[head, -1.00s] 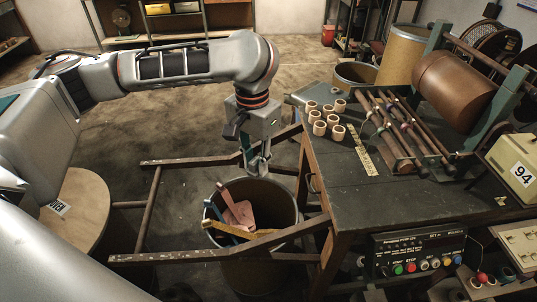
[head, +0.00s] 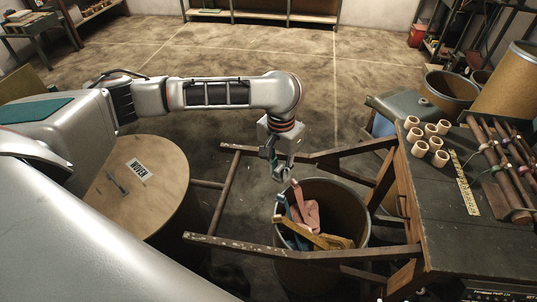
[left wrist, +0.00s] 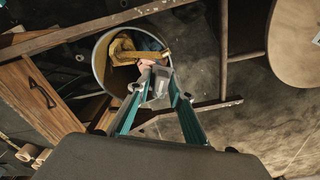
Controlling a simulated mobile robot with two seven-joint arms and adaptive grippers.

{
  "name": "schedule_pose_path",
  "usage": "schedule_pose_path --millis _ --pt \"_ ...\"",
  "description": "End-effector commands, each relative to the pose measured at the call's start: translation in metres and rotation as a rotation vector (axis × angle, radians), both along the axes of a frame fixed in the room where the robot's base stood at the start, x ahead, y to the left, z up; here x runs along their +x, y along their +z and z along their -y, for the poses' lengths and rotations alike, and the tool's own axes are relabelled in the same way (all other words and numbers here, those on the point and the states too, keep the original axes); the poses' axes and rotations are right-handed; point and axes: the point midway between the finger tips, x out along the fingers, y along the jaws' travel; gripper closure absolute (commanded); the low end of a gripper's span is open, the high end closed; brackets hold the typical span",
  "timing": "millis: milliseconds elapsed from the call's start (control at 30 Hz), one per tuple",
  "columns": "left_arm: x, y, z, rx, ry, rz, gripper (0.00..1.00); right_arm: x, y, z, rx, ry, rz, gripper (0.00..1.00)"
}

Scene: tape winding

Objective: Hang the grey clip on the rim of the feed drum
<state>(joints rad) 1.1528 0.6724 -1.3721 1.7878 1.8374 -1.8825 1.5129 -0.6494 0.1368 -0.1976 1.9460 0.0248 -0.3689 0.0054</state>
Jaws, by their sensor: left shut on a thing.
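My left gripper (head: 284,170) is shut on a small grey clip (left wrist: 159,82), which shows between its fingers in the left wrist view. The clip is too small to make out clearly in the head view. An open drum (head: 357,224), taken as the feed drum, stands on the floor, with blue, pink and yellow strips (head: 308,222) inside. The drum also shows in the left wrist view (left wrist: 99,62). The gripper is close to the drum's far-left rim in the head view; I cannot tell whether the clip touches it. My right gripper is out of view.
A wooden frame (head: 228,198) surrounds the drum. A dark workbench (head: 440,225) with several pale rolls (head: 428,138) stands at right. A round wooden top (head: 165,205) with a label lies at left. More drums (head: 450,92) stand behind the bench.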

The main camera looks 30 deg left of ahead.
Motion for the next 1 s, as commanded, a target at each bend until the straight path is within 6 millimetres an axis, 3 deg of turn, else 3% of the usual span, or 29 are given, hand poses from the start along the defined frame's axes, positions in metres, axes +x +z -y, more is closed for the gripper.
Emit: schedule_pose_path --millis 33,200,400,1000 --pt "-0.002 -0.022 0.013 -0.002 -0.040 -0.014 0.93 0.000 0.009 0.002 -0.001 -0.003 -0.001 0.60" --pt "-0.002 -0.090 0.040 0.007 -0.175 -0.009 0.93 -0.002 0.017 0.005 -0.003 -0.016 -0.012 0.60" --pt "-0.015 -0.142 0.057 0.023 -0.287 -0.007 0.93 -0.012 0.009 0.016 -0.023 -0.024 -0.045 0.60" --pt "-0.021 -0.191 0.062 0.032 -0.333 -0.004 0.93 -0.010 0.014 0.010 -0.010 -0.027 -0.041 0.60"
